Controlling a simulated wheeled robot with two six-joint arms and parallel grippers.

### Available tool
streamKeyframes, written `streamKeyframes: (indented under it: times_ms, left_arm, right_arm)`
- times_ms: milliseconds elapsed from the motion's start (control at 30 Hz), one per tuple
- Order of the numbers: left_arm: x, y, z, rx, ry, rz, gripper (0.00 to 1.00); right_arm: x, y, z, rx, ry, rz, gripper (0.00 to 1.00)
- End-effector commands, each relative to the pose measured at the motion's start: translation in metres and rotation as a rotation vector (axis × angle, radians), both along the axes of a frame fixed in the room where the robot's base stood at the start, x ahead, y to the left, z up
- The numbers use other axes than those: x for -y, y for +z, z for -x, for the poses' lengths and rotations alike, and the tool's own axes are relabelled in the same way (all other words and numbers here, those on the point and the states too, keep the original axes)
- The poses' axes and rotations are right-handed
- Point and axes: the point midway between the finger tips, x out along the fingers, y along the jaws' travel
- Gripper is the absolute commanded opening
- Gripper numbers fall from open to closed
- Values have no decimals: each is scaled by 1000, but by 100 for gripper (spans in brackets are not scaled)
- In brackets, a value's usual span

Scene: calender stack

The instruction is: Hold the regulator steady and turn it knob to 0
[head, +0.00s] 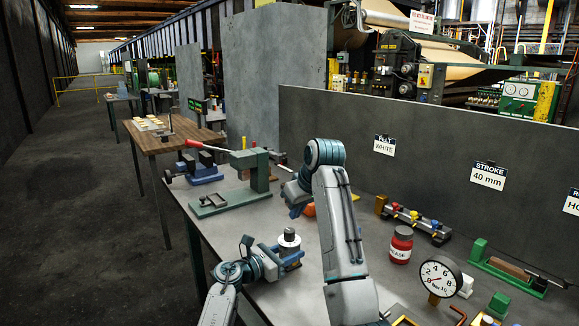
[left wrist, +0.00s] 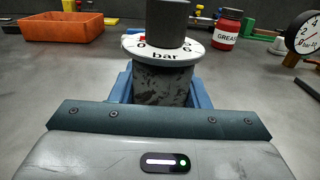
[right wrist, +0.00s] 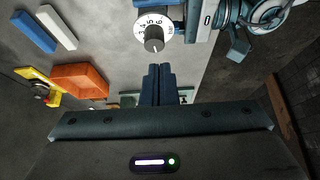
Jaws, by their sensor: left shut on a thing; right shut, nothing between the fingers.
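The regulator (head: 289,243) stands upright on the grey bench, with a dark knob above a white numbered dial. In the left wrist view its grey body (left wrist: 160,84) sits between the blue fingers, below the dial (left wrist: 160,52) marked "bar". A small red mark shows by the 0; I cannot read the knob's setting for sure. My left gripper (head: 283,259) is shut on the regulator's body. My right gripper (head: 294,207) is shut and empty, above the bench and apart from the knob. In the right wrist view its closed fingers (right wrist: 158,84) point towards the knob (right wrist: 154,40).
A red grease jar (head: 401,246) and a round gauge (head: 439,277) stand to the right. A green press (head: 250,172) is behind, left of my right gripper. An orange bin (left wrist: 61,28) lies beyond the regulator. A grey panel (head: 440,160) closes the bench's back.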

Motion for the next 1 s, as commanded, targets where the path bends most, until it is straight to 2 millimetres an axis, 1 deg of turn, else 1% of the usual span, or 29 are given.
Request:
streamKeyframes:
  times_ms: [500,700,1000]
  left_arm:
    - [0,0,0,1,0,1,3]
    - [0,0,0,0,0,0,3]
    - [0,0,0,0,0,0,3]
  right_arm:
    - [1,-58,0,-2,-1,1,0]
    - [1,-68,0,-1,-1,0,0]
    - [1,-69,0,0,0,1,0]
